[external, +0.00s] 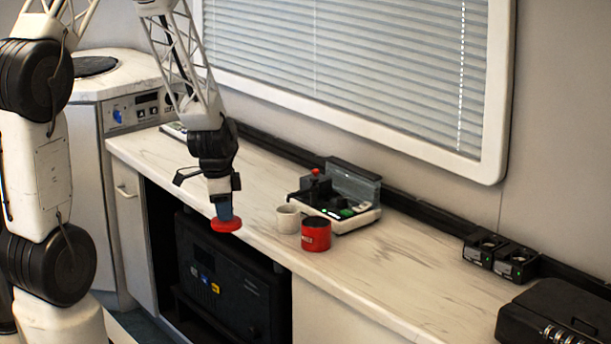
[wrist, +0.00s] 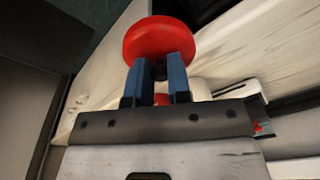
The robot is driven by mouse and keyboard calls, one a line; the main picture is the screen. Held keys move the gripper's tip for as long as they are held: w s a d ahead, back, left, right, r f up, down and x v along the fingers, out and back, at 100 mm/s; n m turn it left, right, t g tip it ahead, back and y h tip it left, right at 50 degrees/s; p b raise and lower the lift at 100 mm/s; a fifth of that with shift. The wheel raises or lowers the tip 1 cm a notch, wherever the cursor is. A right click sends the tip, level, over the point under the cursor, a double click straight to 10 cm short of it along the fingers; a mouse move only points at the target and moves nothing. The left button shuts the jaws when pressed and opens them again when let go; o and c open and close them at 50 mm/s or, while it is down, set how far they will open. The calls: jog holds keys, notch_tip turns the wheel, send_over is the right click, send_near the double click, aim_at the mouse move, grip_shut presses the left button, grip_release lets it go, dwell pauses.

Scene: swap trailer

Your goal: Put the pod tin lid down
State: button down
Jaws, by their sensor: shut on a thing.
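The pod tin lid (external: 226,226) is a round red disc. My gripper (external: 223,212) is shut on it and holds it near the front edge of the counter, left of the tin. In the wrist view the lid (wrist: 158,38) sits at the tips of the blue fingers (wrist: 160,72). Whether it touches the counter I cannot tell. The red pod tin (external: 316,235) stands upright on the counter, its top dark and uncovered. In the wrist view the tin is mostly hidden behind the fingers.
A white cup (external: 288,218) stands just left of the tin. A grey and white machine (external: 345,195) is behind them. Black units (external: 500,256) and a black case (external: 552,315) are at the right.

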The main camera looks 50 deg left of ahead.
send_over(266, 217)
jog(key=shift+s+f, duration=0.25)
jog(key=shift+f, duration=0.5)
jog(key=shift+f, duration=0.1)
dwell(0.4)
jog(key=shift+f, duration=1.65)
jog(key=shift+f, duration=0.1)
jog(key=c, duration=1.1)
grip_release()
jog(key=shift+o, duration=0.2)
